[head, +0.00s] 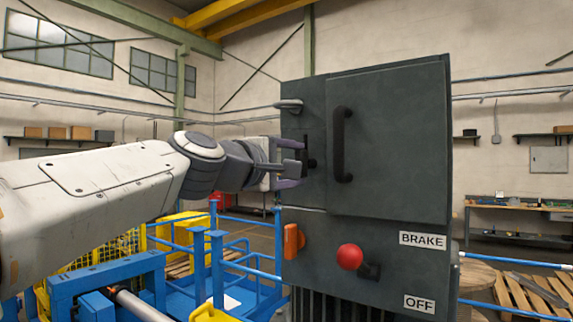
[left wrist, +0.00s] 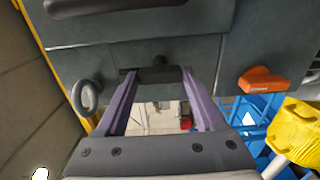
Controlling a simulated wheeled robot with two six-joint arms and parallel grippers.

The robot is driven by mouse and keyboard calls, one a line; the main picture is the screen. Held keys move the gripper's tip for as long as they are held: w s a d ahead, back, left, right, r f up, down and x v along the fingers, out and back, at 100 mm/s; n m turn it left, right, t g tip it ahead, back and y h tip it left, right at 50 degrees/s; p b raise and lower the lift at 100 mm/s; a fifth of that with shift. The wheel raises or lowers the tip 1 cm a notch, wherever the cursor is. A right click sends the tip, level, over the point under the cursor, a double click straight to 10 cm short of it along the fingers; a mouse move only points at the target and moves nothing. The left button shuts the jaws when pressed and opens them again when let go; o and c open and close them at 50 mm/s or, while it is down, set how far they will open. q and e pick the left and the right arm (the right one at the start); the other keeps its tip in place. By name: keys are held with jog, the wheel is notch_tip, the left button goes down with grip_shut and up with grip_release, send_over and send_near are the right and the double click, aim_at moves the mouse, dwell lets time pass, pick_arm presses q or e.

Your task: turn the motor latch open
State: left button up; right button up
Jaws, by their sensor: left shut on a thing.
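The motor latch is a small black bar on a round hub at the left edge of the dark grey cabinet (head: 385,205). In the head view the latch (head: 311,162) is partly hidden by the gripper and looks roughly upright. In the left wrist view the latch (left wrist: 152,75) lies across the picture, parallel to the black door handle. My left gripper (head: 297,170) has its purple fingers on either end of the bar, shut on it; the fingers also show in the left wrist view (left wrist: 160,90). My right gripper is not in view.
A black door handle (head: 341,145) stands out right of the latch. A grey ring (head: 288,104) is above it. Blue railings (head: 217,255) stand at lower left.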

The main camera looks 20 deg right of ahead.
pick_arm(q)
jog(key=o, duration=1.4)
jog(key=b+v, duration=0.4)
jog(key=v, duration=0.6)
jog(key=shift+s+a+b, duration=0.15)
jog(key=shift+s+b, duration=0.1)
jog(key=shift+b, duration=0.1)
jog(key=shift+f, duration=0.15)
